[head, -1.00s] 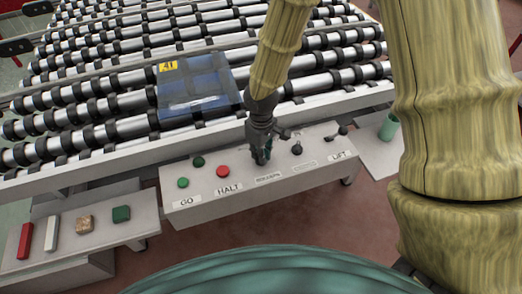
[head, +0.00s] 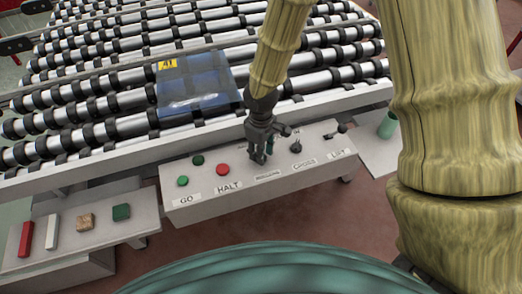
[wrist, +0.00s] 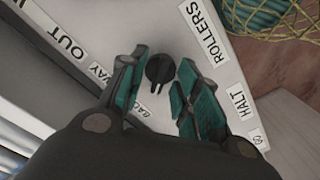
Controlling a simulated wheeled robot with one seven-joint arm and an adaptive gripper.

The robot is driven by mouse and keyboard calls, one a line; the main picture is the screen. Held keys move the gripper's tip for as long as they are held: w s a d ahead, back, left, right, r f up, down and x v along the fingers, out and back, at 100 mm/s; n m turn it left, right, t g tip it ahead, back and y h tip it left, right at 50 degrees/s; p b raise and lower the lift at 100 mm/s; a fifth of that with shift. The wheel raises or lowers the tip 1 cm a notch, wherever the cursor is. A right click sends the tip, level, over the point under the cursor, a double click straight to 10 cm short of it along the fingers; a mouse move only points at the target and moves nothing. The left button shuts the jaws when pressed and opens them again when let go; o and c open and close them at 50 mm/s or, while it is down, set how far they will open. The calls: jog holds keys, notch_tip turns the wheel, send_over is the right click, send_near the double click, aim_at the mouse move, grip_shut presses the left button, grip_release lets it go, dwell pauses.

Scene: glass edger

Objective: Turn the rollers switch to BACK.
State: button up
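The rollers switch is a round black knob (wrist: 160,68) on the light panel (wrist: 190,75), seen in the wrist view. The ROLLERS label (wrist: 203,32) lies to its right. Its narrow pointer end faces down in that view, towards the partly hidden BACK label (wrist: 143,108). My gripper (wrist: 160,85) is open, with one teal-padded finger on each side of the knob; I see gaps between them. In the head view my gripper (head: 260,157) is over the control box above its ROLLERS label (head: 268,176) and hides the knob.
Green GO (head: 183,181) and red HALT (head: 222,170) buttons lie left of my gripper. Another black switch (head: 296,147) is close on its right. The roller bed (head: 100,130) carries a dark glass pane (head: 195,88) behind. Small blocks (head: 86,221) lie on a left shelf.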

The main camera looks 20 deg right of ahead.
notch_tip(320, 180, up, 12)
dwell(0.9)
dwell(0.4)
